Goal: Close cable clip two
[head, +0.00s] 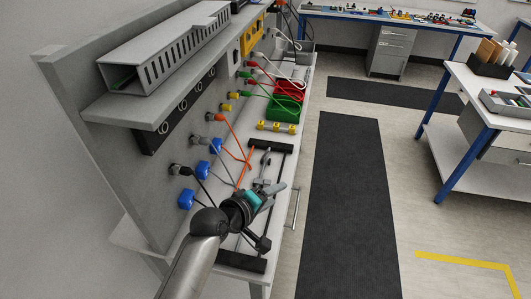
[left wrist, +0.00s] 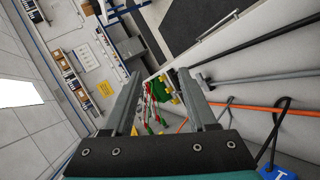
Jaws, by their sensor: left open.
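My left gripper (head: 274,193) is over the near end of the bench in the head view, its fingers pointing away from me. In the left wrist view its fingers (left wrist: 160,88) are spread apart with nothing held between them. Three blue clip-like pieces (head: 186,199) (head: 202,167) (head: 215,145) are on the grey panel (head: 100,120), to the left of the gripper and apart from it. Cables run near them. I cannot read which one is clip two, nor whether any is open or shut. A blue piece with a white mark (left wrist: 277,174) shows in the wrist view's lower right corner. My right gripper is not in view.
A rack with black end bars (head: 270,145) and rods lies on the bench below the gripper. An orange cable (head: 236,140) crosses the bench. Green (head: 285,109) and red bins and yellow pieces (head: 276,127) are farther back. Dark mats (head: 345,200) cover clear floor at right.

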